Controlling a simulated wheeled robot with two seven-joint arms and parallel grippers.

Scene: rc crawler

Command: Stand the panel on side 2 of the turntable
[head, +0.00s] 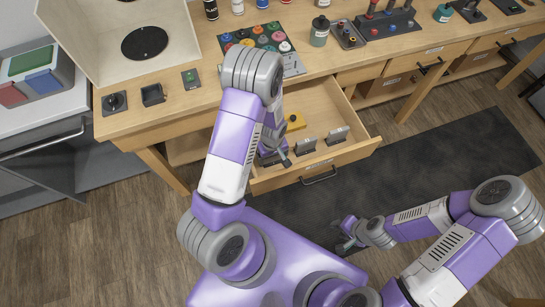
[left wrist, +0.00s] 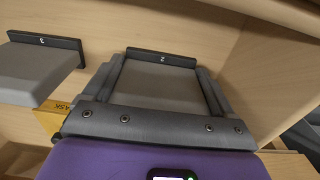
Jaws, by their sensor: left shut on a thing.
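In the left wrist view my left gripper (left wrist: 158,95) is shut on a grey panel (left wrist: 162,82), with one finger along each side. The panel has a dark edge strip with a small white mark, perhaps a 2. In the head view my left gripper (head: 276,158) is low inside the open drawer, and the arm partly hides it and the held panel. The turntable (head: 145,42) is a black disc in the pale booth at the upper left, with nothing standing on it. My right gripper (head: 348,234) is low over the dark mat, and its jaws are too small to judge.
The open drawer (head: 345,155) also holds two more panels (head: 306,146) (head: 337,135) and a yellow block (head: 295,121). The pale booth (head: 75,50) has walls around the turntable. Small devices (head: 153,95) sit before it. A pad of coloured discs (head: 262,48) lies behind the drawer.

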